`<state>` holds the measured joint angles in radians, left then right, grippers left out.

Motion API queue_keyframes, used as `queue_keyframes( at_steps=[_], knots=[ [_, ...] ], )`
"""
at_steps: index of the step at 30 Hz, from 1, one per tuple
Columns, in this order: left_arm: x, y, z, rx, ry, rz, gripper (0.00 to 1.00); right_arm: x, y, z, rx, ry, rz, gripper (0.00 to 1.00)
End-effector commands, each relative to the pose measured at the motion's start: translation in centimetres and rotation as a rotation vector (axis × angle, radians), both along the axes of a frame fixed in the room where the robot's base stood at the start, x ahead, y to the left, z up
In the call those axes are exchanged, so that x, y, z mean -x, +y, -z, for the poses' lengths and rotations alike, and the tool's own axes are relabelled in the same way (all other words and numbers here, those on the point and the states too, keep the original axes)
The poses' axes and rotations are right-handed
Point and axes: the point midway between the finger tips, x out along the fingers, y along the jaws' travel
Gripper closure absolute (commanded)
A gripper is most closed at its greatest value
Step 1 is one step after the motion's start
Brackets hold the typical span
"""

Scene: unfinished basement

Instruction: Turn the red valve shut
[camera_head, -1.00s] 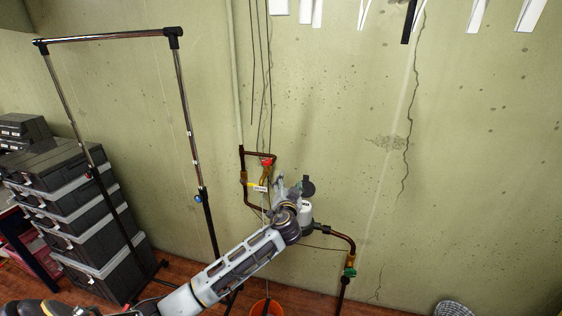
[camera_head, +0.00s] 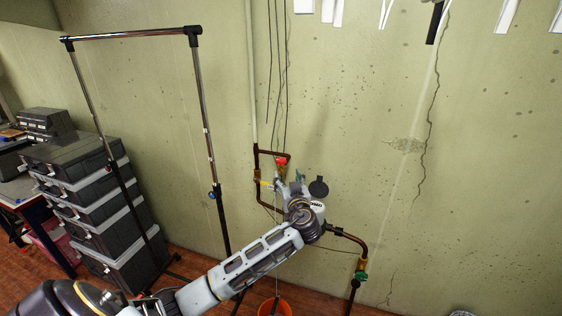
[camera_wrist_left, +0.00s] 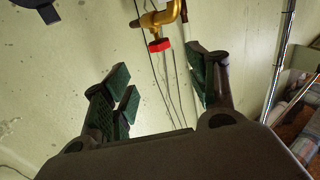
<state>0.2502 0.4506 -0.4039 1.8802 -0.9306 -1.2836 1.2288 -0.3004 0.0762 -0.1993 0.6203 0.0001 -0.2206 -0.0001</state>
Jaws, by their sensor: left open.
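The red valve handle (camera_head: 281,161) sits on a brass fitting of the brown wall pipe, near the middle of the head view. In the left wrist view the red handle (camera_wrist_left: 159,45) shows at the top, under a gold-coloured body, ahead of and between my fingers. My left gripper (camera_head: 284,184) is just below the handle in the head view, partly hidden by its own wrist. In the wrist view my left gripper (camera_wrist_left: 158,72) is open with nothing between its green-padded fingers. It looks apart from the handle. My right gripper is in neither view.
A yellow-handled fitting (camera_head: 265,184) is on the pipe left of my gripper. A green valve (camera_head: 361,276) is lower right. An orange bucket (camera_head: 275,306) stands on the floor below. A metal rack (camera_head: 207,130) and stacked black cases (camera_head: 95,215) stand left.

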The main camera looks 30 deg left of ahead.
Motion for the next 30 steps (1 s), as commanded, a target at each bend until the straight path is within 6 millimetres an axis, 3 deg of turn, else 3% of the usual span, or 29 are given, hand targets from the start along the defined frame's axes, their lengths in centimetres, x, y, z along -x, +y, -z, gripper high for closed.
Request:
queue_keyframes(
  at_steps=[14, 30],
  knots=[
    [-0.7, 0.5, -0.1, -0.004, 0.002, 0.001, 0.42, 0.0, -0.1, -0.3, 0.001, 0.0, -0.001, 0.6],
    [-4.5, 4.1, -0.2, -0.005, 0.003, 0.001, 0.42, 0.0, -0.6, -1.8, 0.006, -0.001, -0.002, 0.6]
  ],
)
